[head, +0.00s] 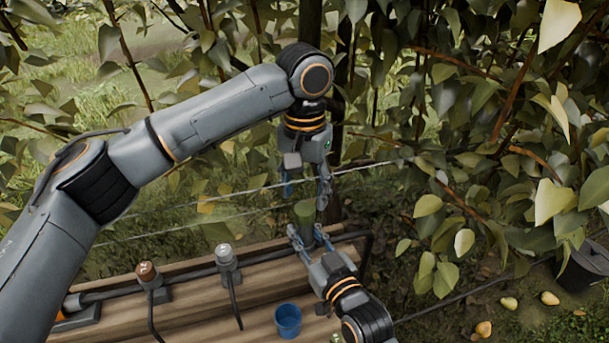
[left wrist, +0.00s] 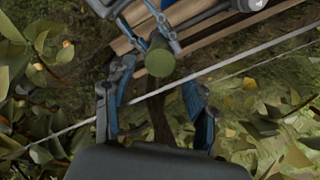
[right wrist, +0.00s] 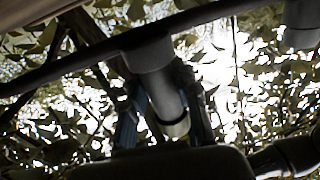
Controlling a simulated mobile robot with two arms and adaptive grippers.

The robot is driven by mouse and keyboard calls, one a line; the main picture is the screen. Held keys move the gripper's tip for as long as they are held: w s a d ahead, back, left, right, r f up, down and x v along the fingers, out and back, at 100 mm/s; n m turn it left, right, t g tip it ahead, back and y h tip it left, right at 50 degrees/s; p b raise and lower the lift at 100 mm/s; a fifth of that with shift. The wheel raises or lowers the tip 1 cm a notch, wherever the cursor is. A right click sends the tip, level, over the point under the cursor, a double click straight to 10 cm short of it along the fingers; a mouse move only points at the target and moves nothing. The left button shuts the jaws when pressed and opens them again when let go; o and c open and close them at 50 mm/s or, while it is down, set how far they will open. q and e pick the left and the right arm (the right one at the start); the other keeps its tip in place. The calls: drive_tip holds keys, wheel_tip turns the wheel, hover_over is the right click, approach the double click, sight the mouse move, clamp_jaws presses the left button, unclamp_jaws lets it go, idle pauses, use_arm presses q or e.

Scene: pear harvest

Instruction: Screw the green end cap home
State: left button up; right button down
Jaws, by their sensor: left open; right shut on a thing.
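The green end cap (head: 304,209) is a short upright cylinder above the dark pipe at the back of the wooden bench. Its round face shows in the left wrist view (left wrist: 160,60). My right gripper (head: 311,236) is shut around the cylinder's lower part from the front. In the right wrist view, the cylinder (right wrist: 172,105) looks dark between the fingers, in line with a pipe fitting (right wrist: 150,54). My left gripper (head: 305,187) is open above the cap, pointing down, its fingers apart and not touching it. How far the cap is threaded on cannot be seen.
A brown-topped fitting (head: 147,273) and a grey-topped fitting (head: 226,256) stand on the bench (head: 190,300) with hoses. A blue cup (head: 288,320) stands in front. Wires and leafy branches crowd behind and right; a dark bucket (head: 585,265) and pears lie on the ground.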

sight(305, 208)
use_arm(q)
drive_tip(key=shift+f, duration=2.2)
clamp_jaws()
drive_tip(key=m, duration=0.5)
drive_tip(key=shift+o, duration=0.4)
unclamp_jaws()
drive_tip(key=shift+r, duration=0.1)
drive_tip(key=shift+r, duration=2.15)
drive_tip(key=shift+c, duration=0.4)
